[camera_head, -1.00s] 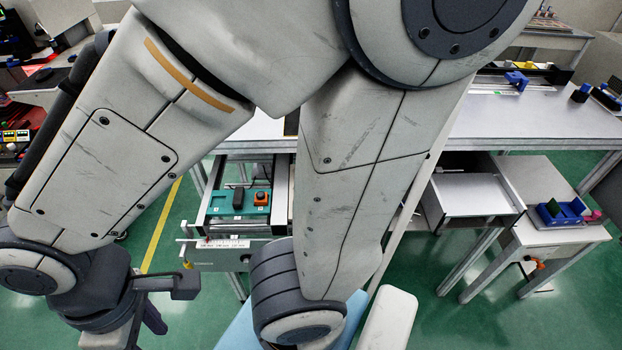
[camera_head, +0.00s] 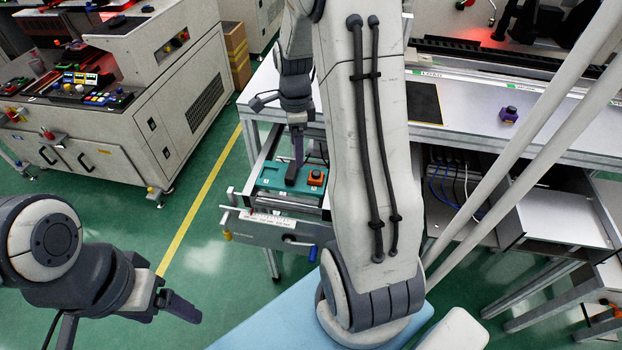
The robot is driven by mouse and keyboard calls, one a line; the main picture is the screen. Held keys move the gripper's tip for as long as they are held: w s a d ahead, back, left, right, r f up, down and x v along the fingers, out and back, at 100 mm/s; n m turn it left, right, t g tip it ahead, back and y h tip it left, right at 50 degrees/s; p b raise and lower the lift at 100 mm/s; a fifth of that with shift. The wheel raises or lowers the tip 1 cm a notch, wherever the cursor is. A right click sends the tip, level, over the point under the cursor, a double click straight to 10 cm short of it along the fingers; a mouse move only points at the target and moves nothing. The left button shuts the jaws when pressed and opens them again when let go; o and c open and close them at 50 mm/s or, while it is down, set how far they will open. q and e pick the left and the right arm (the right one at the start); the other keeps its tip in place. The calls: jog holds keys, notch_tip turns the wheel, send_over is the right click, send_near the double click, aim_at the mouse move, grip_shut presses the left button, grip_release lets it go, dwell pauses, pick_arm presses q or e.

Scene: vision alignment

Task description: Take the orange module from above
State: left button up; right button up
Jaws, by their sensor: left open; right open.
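The orange module (camera_head: 316,178) is a small block with a dark top part. It sits in the right part of a teal tray (camera_head: 272,181) in a pulled-out drawer (camera_head: 262,228). A dark upright block (camera_head: 291,175) stands left of it on the tray. My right gripper (camera_head: 298,160) points down over the back of the tray, above and slightly left of the orange module. It is open and apart from the module; its fingers overlap in this view. My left gripper (camera_head: 182,306) is open and empty at the lower left, over the floor, far from the tray.
The bench top (camera_head: 470,129) lies behind and right of the drawer, with a purple block (camera_head: 509,115) on it. My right arm hides the area right of the tray. A grey machine (camera_head: 165,110) stands at the left. The green floor between is clear.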

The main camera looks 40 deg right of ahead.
jog(key=d+f+m, duration=0.3)
jog(key=d, duration=0.2)
jog(key=m, duration=0.1)
send_over(316, 173)
jog(key=f, duration=0.4)
jog(key=shift+s+f, duration=0.2)
jog(key=shift+w+f+p, duration=0.2)
jog(key=shift+f+p, duration=0.5)
jog(key=shift+f, duration=2.2)
grip_shut()
jog(key=shift+r, duration=0.1)
